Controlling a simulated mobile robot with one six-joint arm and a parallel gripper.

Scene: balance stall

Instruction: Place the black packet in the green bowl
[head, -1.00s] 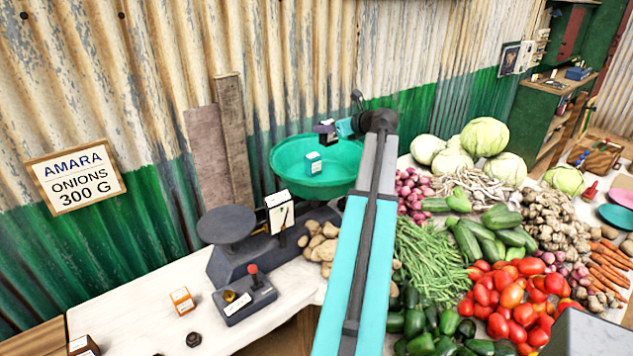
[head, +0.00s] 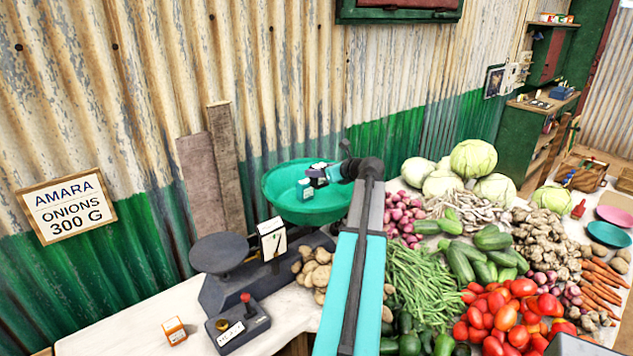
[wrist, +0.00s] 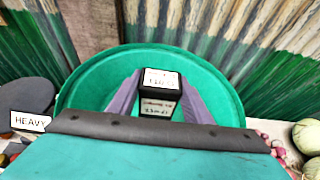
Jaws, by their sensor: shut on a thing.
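The green bowl (head: 300,213) sits on the weighing scale in the head view, and it fills much of the wrist view (wrist: 85,95). My gripper (wrist: 158,97) is shut on the black packet (wrist: 158,88), a small dark box with white labels, with a finger on either side of it. In the head view my gripper (head: 322,174) is over the bowl's interior, and the packet (head: 317,173) shows small at its tip. I cannot tell whether the packet touches the bowl.
The scale (head: 225,290) has a dark plate (head: 219,253) at left. An orange-and-white box (head: 174,331) and a control box (head: 238,325) stand on the counter. Vegetables crowd the right side, and a corrugated wall (head: 200,80) rises behind the bowl. A sign reads Amara, onions 300 g.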

